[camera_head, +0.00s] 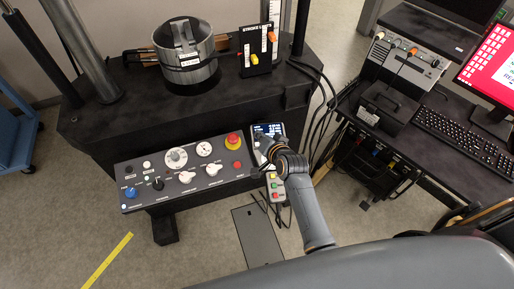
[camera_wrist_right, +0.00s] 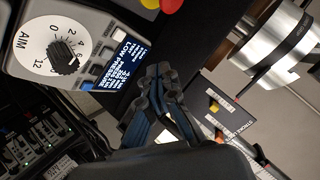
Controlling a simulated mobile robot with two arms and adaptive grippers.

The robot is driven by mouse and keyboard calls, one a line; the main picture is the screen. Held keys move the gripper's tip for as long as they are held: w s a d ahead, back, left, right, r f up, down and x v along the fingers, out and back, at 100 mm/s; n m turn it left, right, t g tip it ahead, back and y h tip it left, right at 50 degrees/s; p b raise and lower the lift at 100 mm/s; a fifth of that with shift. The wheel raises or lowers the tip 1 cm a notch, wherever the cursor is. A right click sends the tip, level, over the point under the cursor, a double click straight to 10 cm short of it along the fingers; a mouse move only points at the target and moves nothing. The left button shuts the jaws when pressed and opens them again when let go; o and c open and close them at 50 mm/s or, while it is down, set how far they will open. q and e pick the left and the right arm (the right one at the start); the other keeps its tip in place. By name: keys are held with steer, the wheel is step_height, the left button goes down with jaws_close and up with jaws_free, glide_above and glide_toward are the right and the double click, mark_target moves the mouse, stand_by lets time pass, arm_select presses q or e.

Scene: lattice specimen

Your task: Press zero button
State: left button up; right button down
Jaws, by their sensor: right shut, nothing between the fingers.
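The display unit (camera_head: 277,129) is a pale box with a lit dark screen, right of the grey control panel. In the right wrist view its screen (camera_wrist_right: 122,52) shows white text, and a row of small buttons (camera_wrist_right: 91,71) runs along one edge, one of them blue. I cannot read which button is zero. A large white dial (camera_wrist_right: 54,50) with a black knob sits beside the screen. My right gripper (camera_head: 264,139) is over the unit and hides part of it. In the wrist view its fingers (camera_wrist_right: 158,70) are together and empty, close to the screen's edge; contact cannot be told. My left gripper is out of view.
The control panel (camera_head: 145,196) has several knobs and a red emergency button (camera_head: 233,140). A pendant (camera_head: 277,189) with coloured buttons hangs below my right wrist. A metal cylinder (camera_head: 185,50) stands on the machine. Cables and a desk with a keyboard (camera_head: 465,139) are at right.

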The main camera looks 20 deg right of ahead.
mark_target(255, 139)
steer(key=f+b, duration=0.1)
steer(key=f, duration=0.1)
steer(key=w+f+b, duration=0.1)
steer(key=f+b, duration=0.1)
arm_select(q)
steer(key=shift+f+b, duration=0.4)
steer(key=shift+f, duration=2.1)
arm_select(e)
steer(key=shift+w+f, duration=0.2)
steer(key=shift+f, duration=0.4)
steer(key=shift+f, duration=0.1)
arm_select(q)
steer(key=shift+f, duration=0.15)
arm_select(e)
steer(key=shift+w+f, duration=0.1)
steer(key=shift+f, duration=0.2)
arm_select(q)
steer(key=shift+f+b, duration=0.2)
steer(key=shift+b, duration=0.2)
arm_select(e)
steer(key=shift+w+f, duration=0.1)
steer(key=shift+f, duration=0.3)
arm_select(q)
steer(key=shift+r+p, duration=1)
steer(key=shift+p, duration=0.05)
arm_select(e)
steer(key=shift+s+r, duration=0.25)
steer(key=shift+r, duration=0.55)
